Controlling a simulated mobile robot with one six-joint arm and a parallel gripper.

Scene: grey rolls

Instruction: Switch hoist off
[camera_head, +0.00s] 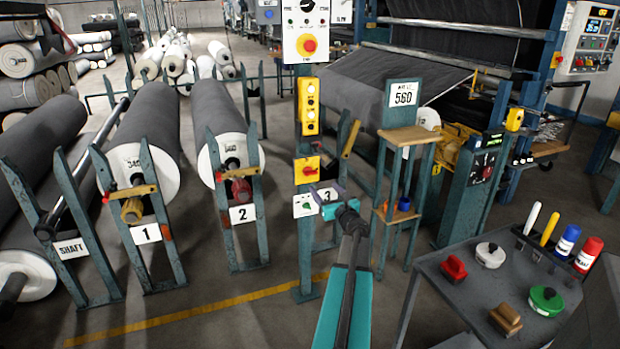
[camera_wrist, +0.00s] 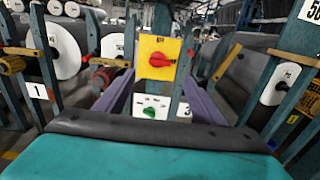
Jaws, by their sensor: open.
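A yellow switch box (camera_head: 306,170) with a red rotary knob is fixed to a teal post. Just below it is a white box (camera_head: 303,206) with a small green knob. I cannot read which label names the hoist. My gripper (camera_head: 326,204) is open just right of these boxes in the head view. In the wrist view its purple fingers (camera_wrist: 158,88) are spread, with the yellow box (camera_wrist: 158,57) seen beyond the tips and the white box (camera_wrist: 152,107) seen between them. No contact is visible.
A yellow push-button box (camera_head: 309,106) and a white panel with a red emergency button (camera_head: 306,44) are higher on the post. A small wooden-topped stand (camera_head: 408,136) is close right of my arm. A grey cart (camera_head: 460,300) with stamps and markers is at the lower right.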

